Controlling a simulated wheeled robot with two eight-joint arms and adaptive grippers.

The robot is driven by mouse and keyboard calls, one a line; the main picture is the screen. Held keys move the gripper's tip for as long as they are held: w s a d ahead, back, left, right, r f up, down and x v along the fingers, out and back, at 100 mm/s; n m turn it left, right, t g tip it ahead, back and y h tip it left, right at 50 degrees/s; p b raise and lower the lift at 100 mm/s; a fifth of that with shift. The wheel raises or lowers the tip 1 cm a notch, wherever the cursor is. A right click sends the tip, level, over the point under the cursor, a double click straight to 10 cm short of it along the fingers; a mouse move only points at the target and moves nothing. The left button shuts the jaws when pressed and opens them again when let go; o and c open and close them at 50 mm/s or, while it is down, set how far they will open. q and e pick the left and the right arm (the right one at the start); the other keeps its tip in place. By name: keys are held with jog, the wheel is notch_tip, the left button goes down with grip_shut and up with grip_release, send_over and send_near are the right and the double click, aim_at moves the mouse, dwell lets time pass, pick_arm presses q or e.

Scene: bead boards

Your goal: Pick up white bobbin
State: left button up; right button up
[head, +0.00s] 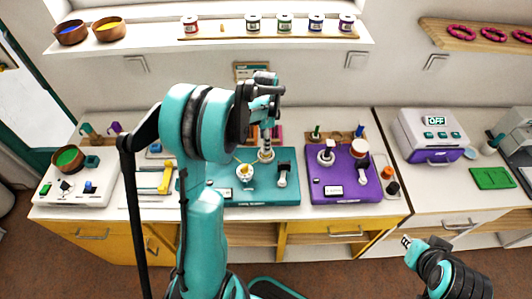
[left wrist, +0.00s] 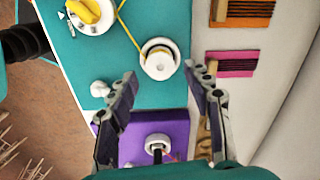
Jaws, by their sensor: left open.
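A white bobbin (left wrist: 160,65) with yellow thread around it stands at the back right of the teal board (left wrist: 150,100); it also shows in the head view (head: 266,155). My left gripper (left wrist: 160,70) is open and empty, its fingertips on either side of this bobbin in the left wrist view, seemingly above it. In the head view my left gripper (head: 267,130) hangs over the back of the teal board (head: 240,195). Another white bobbin (head: 326,156) stands on the purple board (head: 345,190). My right gripper (head: 409,241) is at the lower right, away from the boards; its jaws are too small to read.
A white disc with a yellow piece (left wrist: 90,14) lies on the teal board, joined by yellow thread. Pink (left wrist: 231,63) and orange (left wrist: 240,38) pieces lie behind. A purple-and-white machine (head: 430,135) stands right.

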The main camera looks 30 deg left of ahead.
pick_arm(q)
notch_tip(320, 180, down, 5)
jog(key=shift+r+b, duration=0.2)
jog(key=shift+b, duration=0.55)
jog(key=shift+r, duration=0.1)
jog(key=c, duration=0.7)
jog(key=shift+c, duration=0.2)
